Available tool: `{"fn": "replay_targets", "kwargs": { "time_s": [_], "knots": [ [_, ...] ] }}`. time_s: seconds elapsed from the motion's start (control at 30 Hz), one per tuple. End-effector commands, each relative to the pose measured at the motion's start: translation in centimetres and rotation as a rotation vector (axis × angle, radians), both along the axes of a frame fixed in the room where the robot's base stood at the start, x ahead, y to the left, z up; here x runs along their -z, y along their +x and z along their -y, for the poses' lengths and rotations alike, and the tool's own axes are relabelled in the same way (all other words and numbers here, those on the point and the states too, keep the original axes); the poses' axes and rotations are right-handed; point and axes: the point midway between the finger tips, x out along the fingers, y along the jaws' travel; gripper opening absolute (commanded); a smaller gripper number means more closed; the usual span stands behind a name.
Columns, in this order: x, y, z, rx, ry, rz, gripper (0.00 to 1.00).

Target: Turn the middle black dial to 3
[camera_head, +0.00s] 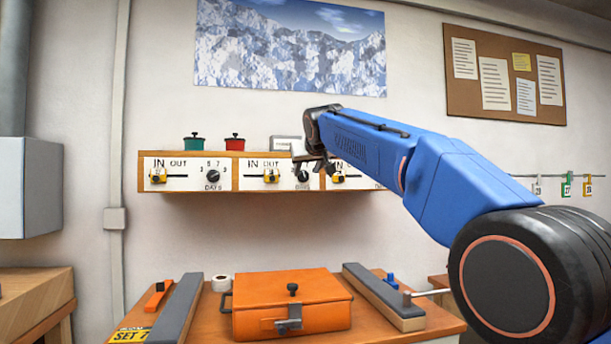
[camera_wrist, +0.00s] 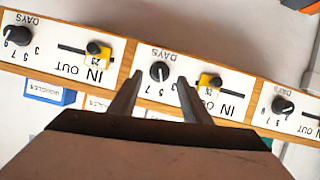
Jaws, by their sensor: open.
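The middle black dial (camera_head: 303,176) is on the white face of the middle panel of a wooden wall rail, beside a yellow slider block (camera_head: 271,175). In the wrist view, which shows the panels upside down, the dial (camera_wrist: 160,71) appears between the fingertips of my gripper (camera_wrist: 160,82). My gripper (camera_head: 316,166) is open, with one finger on each side of the dial in that picture. I see no clear contact. Numbers around the dial are partly hidden by the fingers, and I cannot read its setting surely.
Similar panels flank it, with a left dial (camera_head: 213,177) and a right one (camera_wrist: 18,36). Below, an orange box (camera_head: 290,313) sits on the bench, with free wall space between.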

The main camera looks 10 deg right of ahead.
Motion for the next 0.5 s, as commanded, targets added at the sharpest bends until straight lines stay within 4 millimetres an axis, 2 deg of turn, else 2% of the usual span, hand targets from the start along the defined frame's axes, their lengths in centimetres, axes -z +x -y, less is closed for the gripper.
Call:
{"fn": "replay_targets", "kwargs": {
  "time_s": [0.2,0.5],
  "knots": [
    [1.2,2.8,0.2,0.001,0.000,0.000,0.44],
    [1.7,4.0,0.2,0.000,0.001,0.000,0.44]
  ]
}}
